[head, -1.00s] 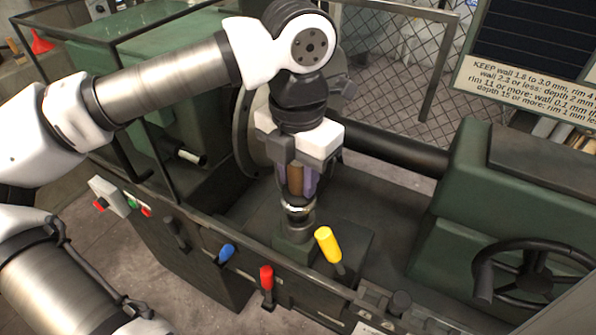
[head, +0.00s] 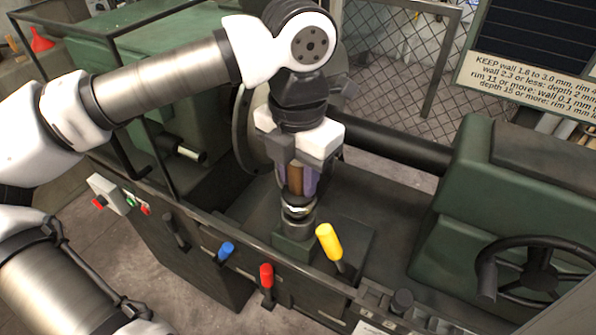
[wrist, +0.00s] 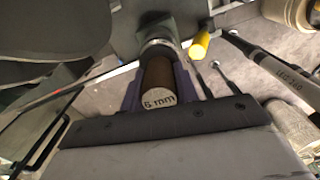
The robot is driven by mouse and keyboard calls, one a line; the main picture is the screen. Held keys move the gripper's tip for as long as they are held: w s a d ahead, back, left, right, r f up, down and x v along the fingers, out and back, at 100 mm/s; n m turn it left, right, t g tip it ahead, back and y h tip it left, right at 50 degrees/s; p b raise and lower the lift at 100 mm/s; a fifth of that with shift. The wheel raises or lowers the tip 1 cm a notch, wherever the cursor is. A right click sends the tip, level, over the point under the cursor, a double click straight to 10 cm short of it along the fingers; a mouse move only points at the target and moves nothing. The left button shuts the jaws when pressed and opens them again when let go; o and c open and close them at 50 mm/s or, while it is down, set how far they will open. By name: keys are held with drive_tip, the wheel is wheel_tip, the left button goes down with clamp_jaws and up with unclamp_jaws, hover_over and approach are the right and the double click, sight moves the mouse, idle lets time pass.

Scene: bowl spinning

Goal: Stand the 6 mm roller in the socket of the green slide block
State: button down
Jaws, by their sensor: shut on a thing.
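My gripper (head: 296,190) points down with its purple fingers shut on the brown handle of the 6 mm roller (head: 295,178). In the wrist view the handle's end face reads "6 mm" (wrist: 159,101), and a metal part shows beyond it. The roller looks about upright, with its bright metal end (head: 298,211) low over the green slide block (head: 290,250). A grey cylindrical socket (head: 300,229) stands on the block directly under that end. The roller's end and the socket overlap in the picture; I cannot tell whether it is inside.
A yellow-handled lever (head: 329,242) stands close at the right of the block. Blue (head: 226,252) and red (head: 266,275) levers stand along the front rail. The lathe's chuck (head: 250,140) is behind left, and a handwheel (head: 530,272) is at the right.

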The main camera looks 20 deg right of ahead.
drive_tip(key=c, duration=1)
unclamp_jaws()
drive_tip(key=shift+o, duration=0.2)
drive_tip(key=shift+r, duration=0.1)
wheel_tip(320, 180, up, 14)
drive_tip(key=shift+b, duration=0.35)
